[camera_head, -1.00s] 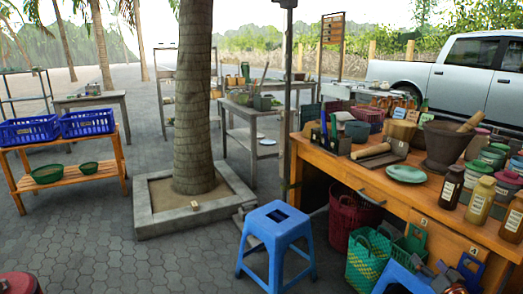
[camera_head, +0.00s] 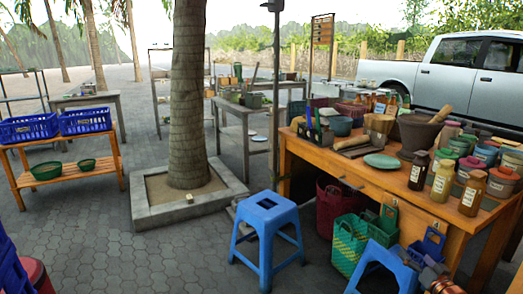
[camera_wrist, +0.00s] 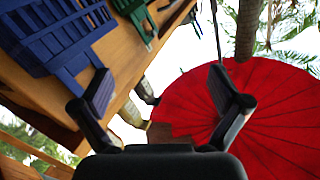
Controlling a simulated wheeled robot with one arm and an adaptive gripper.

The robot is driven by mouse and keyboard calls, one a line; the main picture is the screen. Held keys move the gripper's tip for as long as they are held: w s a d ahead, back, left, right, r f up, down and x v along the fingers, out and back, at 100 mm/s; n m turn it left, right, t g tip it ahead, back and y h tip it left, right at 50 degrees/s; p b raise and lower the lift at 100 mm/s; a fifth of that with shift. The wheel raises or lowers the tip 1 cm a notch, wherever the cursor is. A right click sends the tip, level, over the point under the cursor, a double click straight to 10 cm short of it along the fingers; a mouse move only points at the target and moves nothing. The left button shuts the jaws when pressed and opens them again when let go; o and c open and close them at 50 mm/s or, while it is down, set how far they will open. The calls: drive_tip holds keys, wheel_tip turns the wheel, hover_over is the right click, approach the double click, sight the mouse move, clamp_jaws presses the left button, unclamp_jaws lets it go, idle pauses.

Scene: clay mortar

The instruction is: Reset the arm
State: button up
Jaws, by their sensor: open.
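My gripper (camera_wrist: 158,78) shows in the wrist view with its two dark fingers spread apart. It is open, with nothing between the fingers. The wrist camera looks at a tilted scene with a red umbrella-like canopy (camera_wrist: 255,110) behind the right finger. A blue slatted basket-like object (camera_wrist: 65,45) is beyond the left finger. In the head view, the dark clay mortar (camera_head: 416,134) stands on the wooden table with a pestle (camera_head: 441,114) leaning out of it.
The wooden table (camera_head: 345,176) holds jars, bottles and a green plate (camera_head: 381,160). A blue stool (camera_head: 267,215) and baskets (camera_head: 348,246) stand in front of it. A tree planter (camera_head: 170,214) is at centre left. Paving (camera_head: 110,240) is clear at front left.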

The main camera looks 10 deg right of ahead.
drive_tip(key=w+a+n+g, duration=0.2)
drive_tip(key=w+a+g, duration=0.3)
drive_tip(key=a, duration=0.4)
drive_tip(key=s+a+g, duration=0.4)
drive_tip(key=s+a, duration=0.1)
drive_tip(key=a, duration=0.3)
drive_tip(key=s+a+r+n+g+y, duration=0.15)
drive_tip(key=s+a+g, duration=0.25)
drive_tip(key=s+a, duration=0.55)
drive_tip(key=s+a+r+n+g, duration=0.1)
drive_tip(key=s+a+r+g, duration=0.2)
drive_tip(key=s+a, duration=0.65)
drive_tip(key=s+a+r+n+g+y, duration=0.1)
drive_tip(key=s+a+r+g, duration=0.4)
drive_tip(key=s, duration=0.8)
wheel_tip(320, 180, up, 22)
drive_tip(key=s+a+t+p, duration=0.1)
drive_tip(key=s+p, duration=0.1)
drive_tip(key=p, duration=2.1)
drive_tip(key=shift+a+t, duration=0.2)
drive_tip(key=shift+t, duration=0.2)
drive_tip(key=shift+s, duration=0.1)
